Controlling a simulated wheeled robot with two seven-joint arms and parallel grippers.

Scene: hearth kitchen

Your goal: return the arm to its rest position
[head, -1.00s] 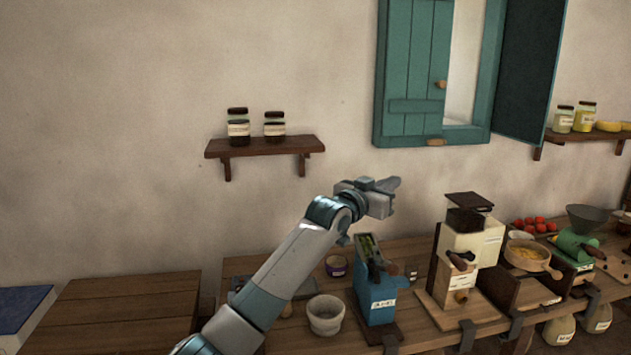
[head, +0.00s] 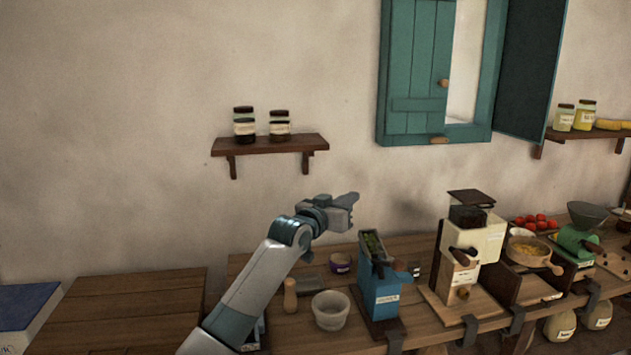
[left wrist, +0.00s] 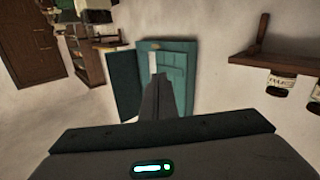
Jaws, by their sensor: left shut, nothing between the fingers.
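My left gripper (head: 347,200) is raised above the counter in the head view, pointing right. It is in front of the bare wall, below and right of the small shelf. Its fingers (left wrist: 160,97) are together and empty in the left wrist view, with the teal window shutter (left wrist: 177,67) behind them. The left arm comes up from the bottom of the head view and hides part of the counter. My right gripper is in neither view.
A wall shelf (head: 270,146) holds two jars. A bare wooden table (head: 130,310) is at left. The wall space around the gripper is free.

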